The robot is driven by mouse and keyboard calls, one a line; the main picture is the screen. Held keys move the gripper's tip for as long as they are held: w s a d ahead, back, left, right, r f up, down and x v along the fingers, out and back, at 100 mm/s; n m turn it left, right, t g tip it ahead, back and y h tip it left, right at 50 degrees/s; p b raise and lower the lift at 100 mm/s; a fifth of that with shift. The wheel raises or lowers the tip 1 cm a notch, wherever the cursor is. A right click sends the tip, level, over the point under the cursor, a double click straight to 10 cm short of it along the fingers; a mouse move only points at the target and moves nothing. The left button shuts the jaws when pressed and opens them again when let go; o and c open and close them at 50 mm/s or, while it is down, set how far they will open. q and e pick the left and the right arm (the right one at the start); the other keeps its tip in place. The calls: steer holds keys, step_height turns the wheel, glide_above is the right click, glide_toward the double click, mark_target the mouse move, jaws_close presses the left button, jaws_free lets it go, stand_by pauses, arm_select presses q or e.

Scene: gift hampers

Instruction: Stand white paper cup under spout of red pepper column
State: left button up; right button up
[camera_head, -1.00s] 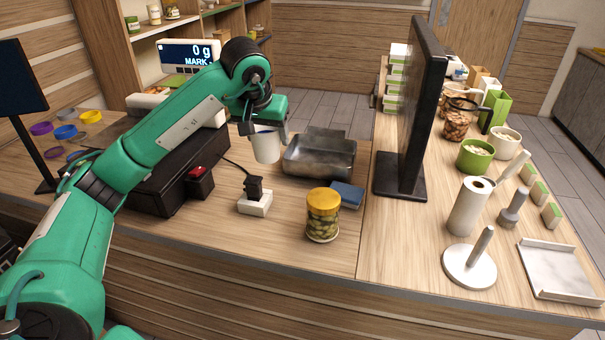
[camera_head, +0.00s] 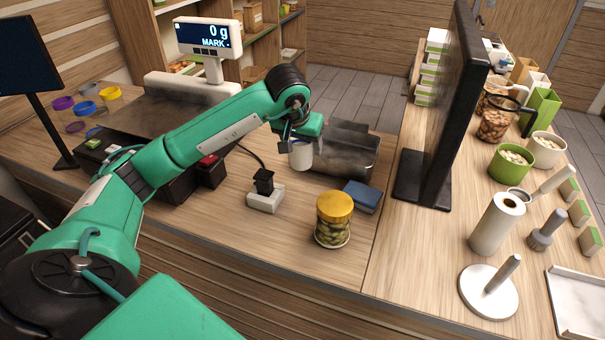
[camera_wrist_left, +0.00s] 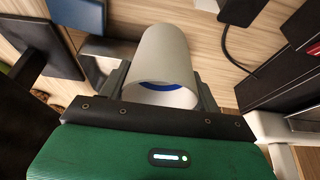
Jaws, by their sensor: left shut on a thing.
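The white paper cup (camera_head: 301,155) is held by my left gripper (camera_head: 296,141) above the counter, beside the left end of the grey metal tray. In the left wrist view the cup (camera_wrist_left: 165,60) sits between the two fingers of the gripper (camera_wrist_left: 163,92), which are shut on its sides. A blue ring shows inside its mouth. I see no red pepper column or spout in these frames. My right gripper is not in view.
A grey metal tray (camera_head: 352,161), a blue block (camera_head: 361,196), a jar with a yellow lid (camera_head: 334,218) and a white socket block with a black plug (camera_head: 265,199) stand nearby. A black upright screen (camera_head: 456,110) stands right. Bare counter lies in front.

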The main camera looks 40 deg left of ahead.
mark_target(301, 163)
arm_select(q)
step_height(301, 163, down, 6)
steer(key=shift+s+r+p, duration=0.1)
steer(key=shift+s+p, duration=0.05)
steer(key=shift+p, duration=0.55)
steer(key=shift+f, duration=0.9)
step_height(301, 163, down, 3)
steer(key=shift+f+p, duration=0.15)
steer(key=shift+p, duration=0.45)
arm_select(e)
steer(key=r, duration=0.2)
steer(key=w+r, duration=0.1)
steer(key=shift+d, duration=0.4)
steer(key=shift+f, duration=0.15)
arm_select(q)
steer(key=shift+f+b, duration=0.2)
steer(key=shift+b, duration=0.15)
steer(key=o, duration=1)
steer(key=shift+c, duration=0.2)
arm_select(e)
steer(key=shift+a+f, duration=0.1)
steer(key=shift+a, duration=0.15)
arm_select(q)
steer(key=shift+r, duration=0.1)
